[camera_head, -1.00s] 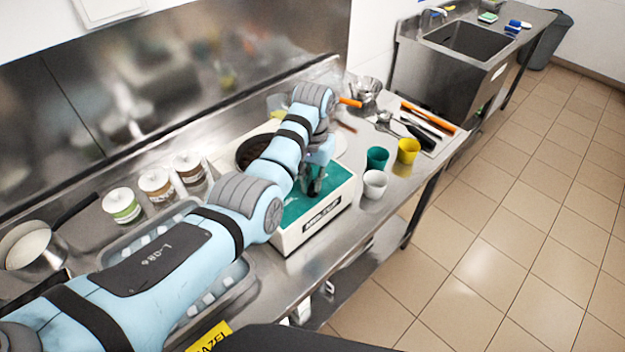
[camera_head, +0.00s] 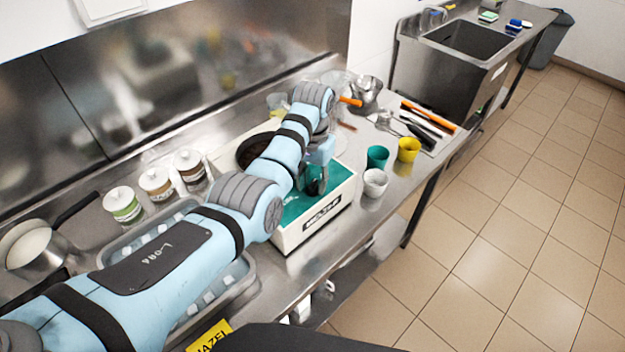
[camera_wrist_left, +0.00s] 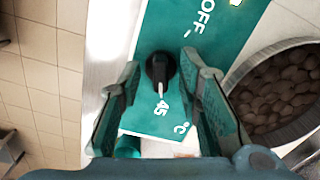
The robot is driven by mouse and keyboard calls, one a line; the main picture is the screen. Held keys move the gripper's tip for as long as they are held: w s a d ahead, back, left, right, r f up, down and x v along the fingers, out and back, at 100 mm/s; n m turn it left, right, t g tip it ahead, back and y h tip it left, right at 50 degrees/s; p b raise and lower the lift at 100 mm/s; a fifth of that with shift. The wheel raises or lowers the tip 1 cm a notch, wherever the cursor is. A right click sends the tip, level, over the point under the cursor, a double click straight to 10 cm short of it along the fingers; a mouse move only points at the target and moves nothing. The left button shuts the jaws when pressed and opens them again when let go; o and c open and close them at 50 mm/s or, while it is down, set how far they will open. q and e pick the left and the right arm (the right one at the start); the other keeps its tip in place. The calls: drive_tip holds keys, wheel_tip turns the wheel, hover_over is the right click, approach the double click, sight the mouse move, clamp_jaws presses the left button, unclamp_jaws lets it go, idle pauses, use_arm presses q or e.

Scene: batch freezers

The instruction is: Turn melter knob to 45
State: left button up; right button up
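The melter (camera_head: 315,220) is a white box with a teal top panel, standing on the steel counter in the head view. Its black knob (camera_wrist_left: 160,68) shows in the left wrist view on the teal panel (camera_wrist_left: 163,28), between the OFF and 45 °C marks. The knob's white pointer points toward the 45 mark (camera_wrist_left: 160,106). My left gripper (camera_head: 316,186) is over the panel in the head view. In the left wrist view its fingers (camera_wrist_left: 160,62) are spread on both sides of the knob, with gaps visible; it is open. My right gripper is not in view.
A round pan of brown pieces (camera_wrist_left: 285,95) sits beside the panel. Green (camera_head: 377,158), yellow (camera_head: 408,150) and white (camera_head: 375,183) cups stand right of the melter. Several lidded jars (camera_head: 156,183) line the back left. Utensils (camera_head: 428,118) lie near the sink.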

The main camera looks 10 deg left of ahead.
sight(312, 183)
use_arm(q)
drive_tip(key=shift+r, duration=0.1)
wheel_tip(312, 183, up, 7)
drive_tip(key=shift+r, duration=0.15)
idle(0.4)
